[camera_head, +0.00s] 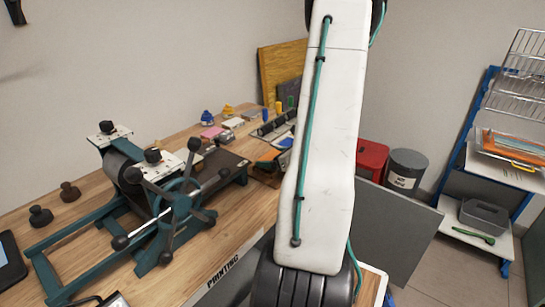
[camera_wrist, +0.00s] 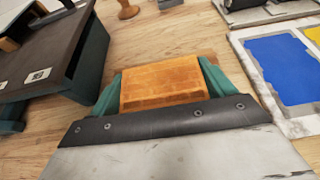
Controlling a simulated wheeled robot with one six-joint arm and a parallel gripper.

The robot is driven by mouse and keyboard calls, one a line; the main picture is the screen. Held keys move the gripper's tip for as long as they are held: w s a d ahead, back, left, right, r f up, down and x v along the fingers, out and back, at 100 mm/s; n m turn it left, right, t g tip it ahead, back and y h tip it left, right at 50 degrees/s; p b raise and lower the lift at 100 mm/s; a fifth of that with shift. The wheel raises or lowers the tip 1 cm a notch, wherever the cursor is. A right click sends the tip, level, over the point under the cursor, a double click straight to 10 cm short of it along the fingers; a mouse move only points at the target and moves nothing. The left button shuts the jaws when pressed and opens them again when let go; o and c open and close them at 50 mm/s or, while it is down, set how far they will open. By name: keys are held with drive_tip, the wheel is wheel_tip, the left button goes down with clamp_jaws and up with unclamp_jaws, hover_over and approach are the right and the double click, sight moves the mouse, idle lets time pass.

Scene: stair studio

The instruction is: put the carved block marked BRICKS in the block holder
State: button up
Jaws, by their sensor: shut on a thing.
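In the wrist view, my gripper (camera_wrist: 160,70) is shut on an orange-brown wooden block (camera_wrist: 165,88). Its teal fingers press on the block's left and right sides. The block is above the wooden table; how high I cannot tell. No lettering can be read on the face that shows, so I cannot confirm the BRICKS mark. I cannot pick out the block holder with certainty; a dark slotted rack (camera_head: 278,124) stands at the back of the table, partly behind my arm.
A teal printing press with a spoked wheel (camera_head: 178,207) stands at left on the wooden table. Its dark bed (camera_wrist: 58,38) is close on the left in the wrist view. A slab with blue ink (camera_wrist: 280,70) lies at right. Bare wood (camera_wrist: 165,42) shows between them.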

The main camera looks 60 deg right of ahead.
drive_tip(key=shift+s+a+f, duration=0.1)
drive_tip(key=shift+a+f, duration=0.1)
drive_tip(key=shift+f, duration=0.65)
drive_tip(key=o, duration=0.9)
drive_tip(key=shift+r, duration=0.1)
drive_tip(key=shift+d+r, duration=0.1)
drive_tip(key=shift+r, duration=0.7)
drive_tip(key=shift+d+r, duration=0.1)
drive_tip(key=shift+r, duration=3.15)
